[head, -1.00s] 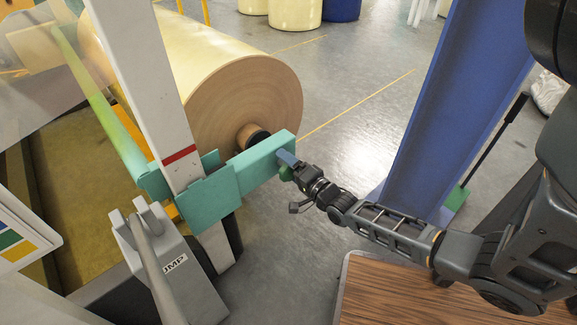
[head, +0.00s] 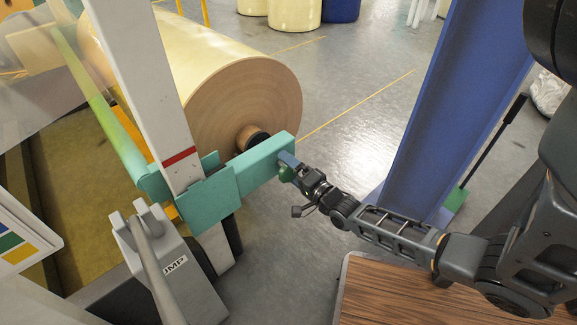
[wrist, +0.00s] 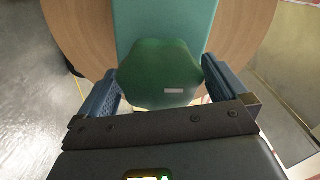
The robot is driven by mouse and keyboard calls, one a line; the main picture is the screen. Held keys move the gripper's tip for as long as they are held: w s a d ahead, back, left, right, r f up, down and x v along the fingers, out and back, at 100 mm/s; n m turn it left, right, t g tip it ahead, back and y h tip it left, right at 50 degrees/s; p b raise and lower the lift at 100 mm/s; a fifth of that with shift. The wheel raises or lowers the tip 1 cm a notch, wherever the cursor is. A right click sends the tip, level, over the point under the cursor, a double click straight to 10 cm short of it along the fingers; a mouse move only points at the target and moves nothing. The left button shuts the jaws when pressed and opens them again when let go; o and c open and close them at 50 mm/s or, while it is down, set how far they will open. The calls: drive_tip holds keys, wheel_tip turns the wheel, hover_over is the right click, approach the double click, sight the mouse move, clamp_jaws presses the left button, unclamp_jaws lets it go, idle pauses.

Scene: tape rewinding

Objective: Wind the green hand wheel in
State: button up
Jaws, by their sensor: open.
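The green hand wheel (wrist: 160,70) is a lobed dark green knob at the end of the teal bracket arm (head: 262,160). In the wrist view it sits between the two blue fingers of my gripper (wrist: 162,90), one on each side. The left finger is close to the wheel's left edge and a gap shows on the right. My gripper is open around the wheel. In the head view my gripper (head: 290,165) is at the bracket's right end and hides most of the wheel (head: 286,173).
A large yellow roll (head: 245,105) stands behind the bracket, near the white post (head: 150,90). A grey lever stand marked JMP (head: 175,270) is front left. A wood-topped table (head: 400,295) is front right.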

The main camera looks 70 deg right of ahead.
drive_tip(key=p+v, duration=0.1)
drive_tip(key=v, duration=0.5)
drive_tip(key=shift+s+a+p, duration=0.2)
drive_tip(key=shift+s+p, duration=0.1)
drive_tip(key=shift+p, duration=0.05)
drive_tip(key=s+a+r+n+y, duration=0.3)
drive_tip(key=a+r+n, duration=0.45)
drive_tip(key=a, duration=0.35)
drive_tip(key=s+a+r+n+y, duration=0.35)
drive_tip(key=a+r+n, duration=0.4)
drive_tip(key=a, duration=0.35)
drive_tip(key=s+a+r+n+y, duration=0.35)
drive_tip(key=a+r+n, duration=0.35)
drive_tip(key=a, duration=0.4)
wheel_tip(320, 180, up, 31)
drive_tip(key=p, duration=2.9)
drive_tip(key=shift+f+m+g+h+p, duration=0.2)
drive_tip(key=shift+m+g+h+p, duration=0.1)
drive_tip(key=shift+m+h+p, duration=0.1)
drive_tip(key=shift+d, duration=0.1)
